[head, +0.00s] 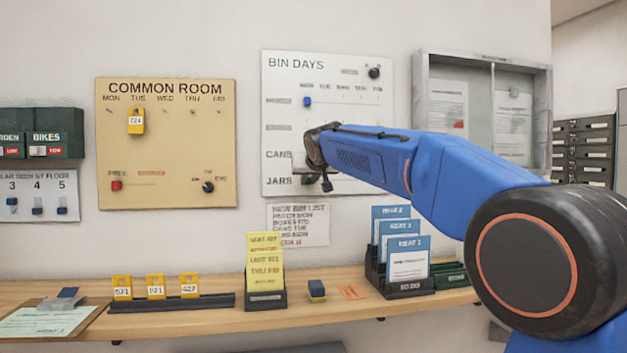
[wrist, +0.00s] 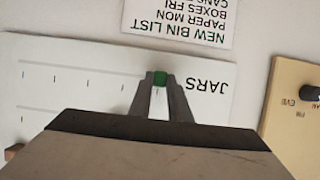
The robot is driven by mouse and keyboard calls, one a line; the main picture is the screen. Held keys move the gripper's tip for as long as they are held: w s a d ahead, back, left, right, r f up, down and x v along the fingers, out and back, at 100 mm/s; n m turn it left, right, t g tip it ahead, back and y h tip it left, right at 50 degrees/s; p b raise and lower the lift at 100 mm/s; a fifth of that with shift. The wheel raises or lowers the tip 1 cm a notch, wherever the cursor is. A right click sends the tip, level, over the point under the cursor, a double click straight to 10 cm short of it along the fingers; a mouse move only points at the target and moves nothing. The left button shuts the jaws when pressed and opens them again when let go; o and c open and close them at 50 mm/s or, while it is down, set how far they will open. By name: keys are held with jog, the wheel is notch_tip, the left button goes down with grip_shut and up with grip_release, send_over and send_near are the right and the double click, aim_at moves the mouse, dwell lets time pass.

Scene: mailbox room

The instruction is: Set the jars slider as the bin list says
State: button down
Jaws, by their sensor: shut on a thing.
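The Bin Days board (head: 283,150) hangs on the wall in the head view, with day columns and rows including Cans and Jars. In the wrist view, which shows the board upside down, my gripper (wrist: 160,88) is shut on the green jars slider (wrist: 160,77). The slider is at the end of its row nearest the Jars label (wrist: 212,85). My gripper (head: 318,180) partly hides this row in the head view. The bin list (head: 298,225) hangs below the board; Paper Mon and Boxes Fri are legible, but its jars line is too blurred to read.
A blue slider (head: 307,101) and black knob (head: 374,72) are also on the board. The tan Common Room board (head: 167,185) hangs left.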

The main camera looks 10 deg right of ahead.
jog(key=shift+a, duration=0.1)
jog(key=c, duration=1.6)
grip_release()
jog(key=shift+a, duration=0.15)
jog(key=shift+c, duration=0.2)
jog(key=v, duration=1.7)
jog(key=shift+s, duration=0.15)
jog(key=shift+r, duration=0.1)
jog(key=s+d+f+g, duration=0.3)
jog(key=s+d+f, duration=0.1)
jog(key=s+f, duration=0.9)
jog(key=s+d+f+g, duration=0.3)
jog(key=s+f, duration=1)
jog(key=f, duration=0.7)
jog(key=s+d+f+g, duration=0.2)
jog(key=s+d+f, duration=0.2)
jog(key=s+f, duration=1)
notch_tip(320, 180, down, 3)
jog(key=shift+d+r+g, duration=0.2)
jog(key=shift+d+g, duration=0.15)
jog(key=shift+g, duration=0.05)
